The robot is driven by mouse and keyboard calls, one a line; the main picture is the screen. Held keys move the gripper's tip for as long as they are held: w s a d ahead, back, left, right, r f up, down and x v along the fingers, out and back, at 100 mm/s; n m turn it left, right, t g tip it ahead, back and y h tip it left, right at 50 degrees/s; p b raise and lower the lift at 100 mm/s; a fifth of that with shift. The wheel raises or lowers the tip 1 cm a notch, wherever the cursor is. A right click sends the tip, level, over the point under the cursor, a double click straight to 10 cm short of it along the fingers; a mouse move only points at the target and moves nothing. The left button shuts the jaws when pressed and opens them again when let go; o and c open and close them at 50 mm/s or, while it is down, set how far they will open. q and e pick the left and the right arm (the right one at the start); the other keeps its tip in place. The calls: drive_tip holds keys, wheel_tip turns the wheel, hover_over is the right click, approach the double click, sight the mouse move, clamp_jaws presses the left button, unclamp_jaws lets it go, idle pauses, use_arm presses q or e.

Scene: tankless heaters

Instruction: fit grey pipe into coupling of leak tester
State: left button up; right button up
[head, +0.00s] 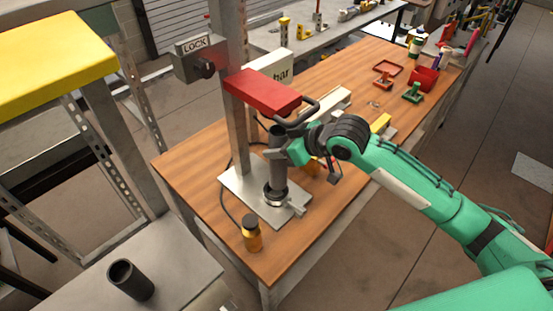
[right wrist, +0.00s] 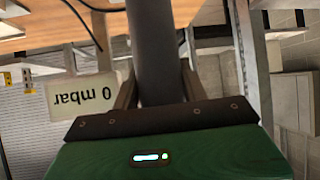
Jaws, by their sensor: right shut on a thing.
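The grey pipe (head: 278,172) stands upright over the leak tester's base plate (head: 237,188) in the head view. Its lower end meets the coupling (head: 272,197), a metal ring with a side lever; how deep it sits I cannot tell. My right gripper (head: 284,150) is shut on the upper part of the pipe. In the right wrist view the pipe (right wrist: 155,50) runs between its fingers. The tester's red block with a black handle (head: 262,91) is above the pipe. The tester's display (right wrist: 82,99) reads 0 mbar. My left gripper is not in view.
A small amber bottle (head: 252,234) stands at the table's near edge, beside the base plate. The LOCK box (head: 196,57) is on the tester's column. A dark pipe (head: 131,281) stands on the grey surface at lower left. Red and green items lie farther along the wooden table.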

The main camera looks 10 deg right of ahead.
sight(276, 164)
drive_tip(key=f, duration=0.2)
drive_tip(key=f+p, duration=0.1)
drive_tip(key=f, duration=0.3)
drive_tip(key=shift+w+a+f+p, duration=0.25)
drive_tip(key=shift+w+a+p, duration=0.05)
drive_tip(key=shift+f, duration=0.2)
drive_tip(key=o, duration=1.3)
drive_tip(key=shift+f, duration=0.15)
